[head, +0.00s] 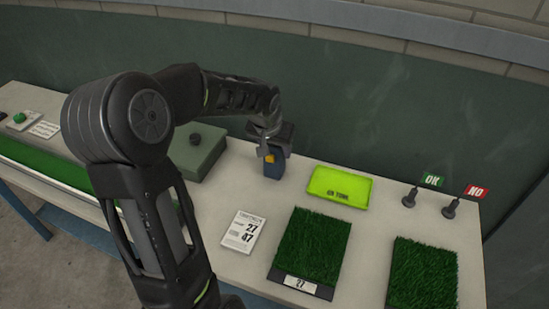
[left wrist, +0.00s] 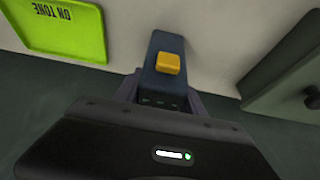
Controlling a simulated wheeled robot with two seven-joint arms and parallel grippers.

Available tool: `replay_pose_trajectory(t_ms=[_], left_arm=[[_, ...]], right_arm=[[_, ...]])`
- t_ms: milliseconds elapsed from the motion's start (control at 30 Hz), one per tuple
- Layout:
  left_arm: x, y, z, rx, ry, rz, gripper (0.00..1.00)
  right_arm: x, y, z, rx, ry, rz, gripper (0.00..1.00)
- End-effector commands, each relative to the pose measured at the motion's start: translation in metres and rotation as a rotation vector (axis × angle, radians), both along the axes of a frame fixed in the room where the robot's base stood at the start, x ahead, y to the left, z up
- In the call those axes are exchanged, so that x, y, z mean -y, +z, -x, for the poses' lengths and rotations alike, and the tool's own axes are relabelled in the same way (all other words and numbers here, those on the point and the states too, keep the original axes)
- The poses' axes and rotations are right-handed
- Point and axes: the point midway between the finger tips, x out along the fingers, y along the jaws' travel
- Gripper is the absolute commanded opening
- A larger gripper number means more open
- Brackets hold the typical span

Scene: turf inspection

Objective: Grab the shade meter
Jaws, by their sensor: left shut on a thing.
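The shade meter (head: 273,168) is a small dark blue block with a yellow button, on or just above the table behind the paper card. It also shows in the left wrist view (left wrist: 160,85), its yellow button facing the camera. My left gripper (head: 268,140) comes down on it from above and is shut on its upper part. In the left wrist view the jaws (left wrist: 160,100) lie on either side of the blue body. I cannot tell whether its base touches the table. My right gripper is not in view.
A bright green tray (head: 340,187) marked "ON TONE" stands right of the meter. A grey-green case (head: 195,150) is on its left. Turf samples (head: 313,245), a printed card (head: 243,231), and OK (head: 432,180) and NO (head: 476,190) stamps are on the table. A wall stands behind.

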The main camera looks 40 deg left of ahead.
Motion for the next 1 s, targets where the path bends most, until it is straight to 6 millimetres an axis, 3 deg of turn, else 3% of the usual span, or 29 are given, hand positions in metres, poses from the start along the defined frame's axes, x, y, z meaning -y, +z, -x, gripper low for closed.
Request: replay_pose_trajectory(t_ms=[233, 633, 767, 1000], left_arm=[[0.000, 0.000, 0.000, 0.000, 0.000, 0.000, 0.01], [0.000, 0.005, -0.001, 0.004, 0.000, -0.001, 0.00], [-0.001, 0.021, -0.002, 0.006, -0.001, -0.003, 0.00], [0.000, 0.066, -0.002, 0.007, 0.000, -0.002, 0.00]], right_arm=[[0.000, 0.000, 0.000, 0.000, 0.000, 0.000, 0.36], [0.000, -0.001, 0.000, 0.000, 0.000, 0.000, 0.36], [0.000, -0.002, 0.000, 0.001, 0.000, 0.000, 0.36], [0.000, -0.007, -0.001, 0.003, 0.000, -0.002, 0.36]])
